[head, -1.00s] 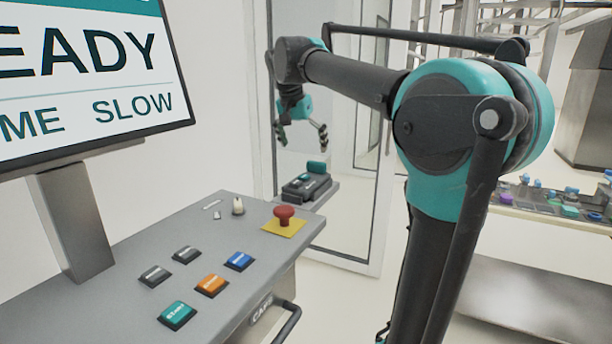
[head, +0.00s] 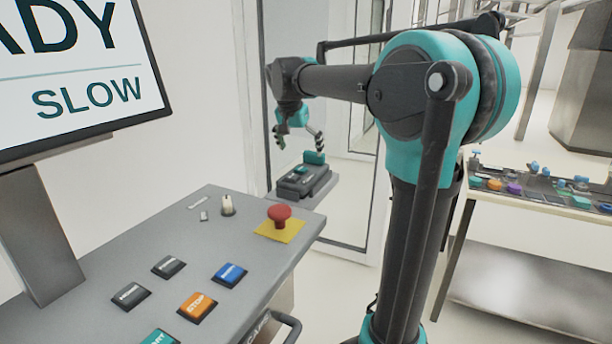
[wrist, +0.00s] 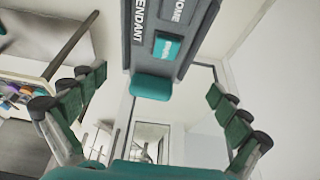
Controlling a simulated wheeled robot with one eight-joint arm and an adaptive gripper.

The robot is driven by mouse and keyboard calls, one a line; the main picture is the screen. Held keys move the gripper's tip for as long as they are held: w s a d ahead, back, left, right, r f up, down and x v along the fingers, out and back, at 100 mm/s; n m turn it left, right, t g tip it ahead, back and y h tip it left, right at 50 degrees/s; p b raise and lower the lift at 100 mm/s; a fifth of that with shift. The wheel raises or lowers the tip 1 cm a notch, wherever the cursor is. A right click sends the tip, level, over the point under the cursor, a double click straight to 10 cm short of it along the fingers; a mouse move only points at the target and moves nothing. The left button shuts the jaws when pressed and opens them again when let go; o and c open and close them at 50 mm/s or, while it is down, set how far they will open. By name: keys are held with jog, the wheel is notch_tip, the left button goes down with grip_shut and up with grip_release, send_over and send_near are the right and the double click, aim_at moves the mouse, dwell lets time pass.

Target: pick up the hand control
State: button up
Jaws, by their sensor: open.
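The hand control (head: 292,185) appears to be the dark grey unit on a grey ledge beyond the console, in front of a glass panel. It has a teal button (wrist: 167,47) and a teal block (head: 313,158) at one end. In the wrist view, the block (wrist: 151,87) lies between the fingers, and partly cut-off white lettering reads "ENDANT". My gripper (head: 299,143) is open and empty just above the unit, its fingers spread to either side of the block. Whether any finger touches it cannot be told.
A grey console (head: 130,250) with several buttons, a red mushroom button (head: 279,214) and a screen (head: 80,75) fills the left. A table (head: 545,203) with small coloured items stands at the right. The glass panel's frame (head: 257,100) rises close by my gripper.

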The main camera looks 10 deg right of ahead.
aim_at(306, 168)
jog(key=shift+s+x, duration=0.15)
jog(key=shift+x, duration=1.8)
jog(key=shift+s+x, duration=0.1)
jog(key=shift+x, duration=1.85)
jog(key=shift+c, duration=0.5)
jog(key=c, duration=1.7)
